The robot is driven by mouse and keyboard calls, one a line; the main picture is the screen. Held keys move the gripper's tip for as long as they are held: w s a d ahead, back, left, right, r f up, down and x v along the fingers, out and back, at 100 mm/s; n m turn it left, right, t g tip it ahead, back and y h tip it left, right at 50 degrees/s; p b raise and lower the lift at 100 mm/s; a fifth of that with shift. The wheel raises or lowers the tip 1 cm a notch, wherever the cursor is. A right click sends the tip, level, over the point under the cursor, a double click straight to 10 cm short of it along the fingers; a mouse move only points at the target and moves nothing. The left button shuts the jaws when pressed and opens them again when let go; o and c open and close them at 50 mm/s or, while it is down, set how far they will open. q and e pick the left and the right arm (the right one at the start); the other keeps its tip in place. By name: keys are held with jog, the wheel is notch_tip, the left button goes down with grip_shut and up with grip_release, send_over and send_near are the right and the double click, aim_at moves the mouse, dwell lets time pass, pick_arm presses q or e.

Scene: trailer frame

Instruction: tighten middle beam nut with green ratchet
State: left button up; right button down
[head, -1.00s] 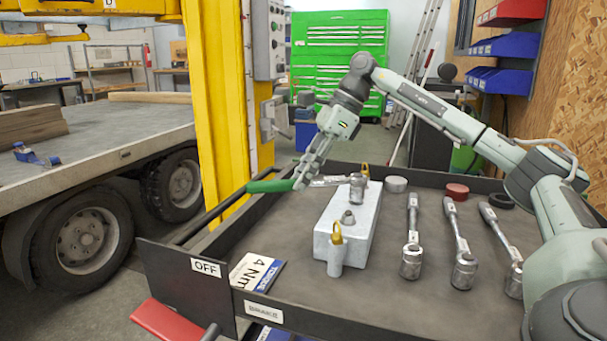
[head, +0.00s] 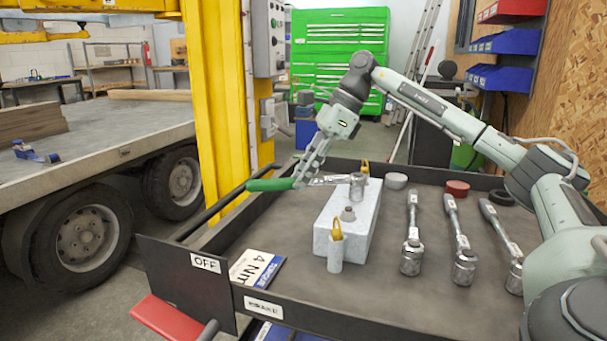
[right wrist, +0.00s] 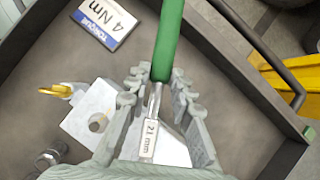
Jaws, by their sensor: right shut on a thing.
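The green ratchet has a green handle (head: 271,185) and a silver shaft with a "21 mm" label (right wrist: 150,137). My right gripper (head: 303,178) is shut on it near the end of the handle; its fingers (right wrist: 157,92) lie either side in the right wrist view. The ratchet's head (head: 357,185) is over the far part of the pale beam block (head: 324,238). I cannot tell if its socket sits on a nut. My left gripper is out of view.
A grey cylinder with a yellow hook (head: 336,250) stands at the beam's near end. Several ratchets, including one (head: 411,258), lie to the right. A "4 Nm" sign (head: 255,270) lies left. A dark rail (head: 225,208) edges the tray.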

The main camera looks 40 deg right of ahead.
jog(key=shift+w+d+m+t+h, duration=0.3)
jog(key=shift+w+d+m, duration=0.2)
jog(key=shift+w+m, duration=0.3)
jog(key=shift+s+r, duration=0.1)
jog(key=shift+w+d+m+t+h+p, duration=0.35)
jog(key=shift+w+d+m+p, duration=0.3)
jog(key=shift+m, duration=0.25)
jog(key=shift+d, duration=0.1)
jog(key=shift+w+d+m+t+h+p, duration=0.4)
jog(key=shift+d+m, duration=0.25)
jog(key=shift+m, duration=0.25)
